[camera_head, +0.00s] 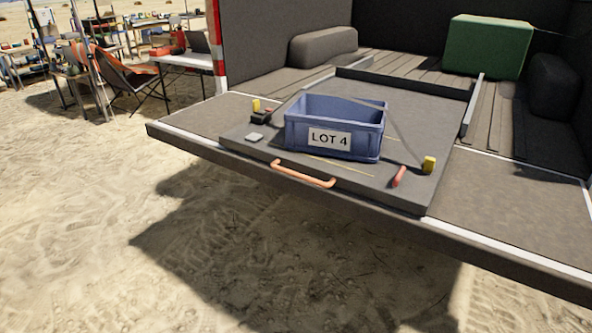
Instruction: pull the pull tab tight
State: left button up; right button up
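A small red piece (398,177), which looks like the pull tab, lies on the grey sliding board (235,139) to the right of the blue crate. The blue crate (295,137) stands upright on the board and has a "LOT 4" label. A thin grey strap (402,139) runs near the crate's right side and looks slack. A small black buckle-like part (261,118) lies left of the crate. I cannot tell how the strap joins the red piece or the black part. Neither of my grippers is in view.
An orange handle (303,174) is on the board's front edge. A green box (487,47) stands deeper in the truck bed. The tailgate (515,200) is bare at right; open sand lies in front.

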aim_at(255, 102)
jog(key=i+l, duration=0.25)
jog(key=i, duration=0.2)
jog(key=i+l, duration=0.25)
jog(key=i, duration=0.2)
jog(key=i+l+z, duration=0.1)
jog(key=i, duration=0.35)
jog(key=l, duration=0.1)
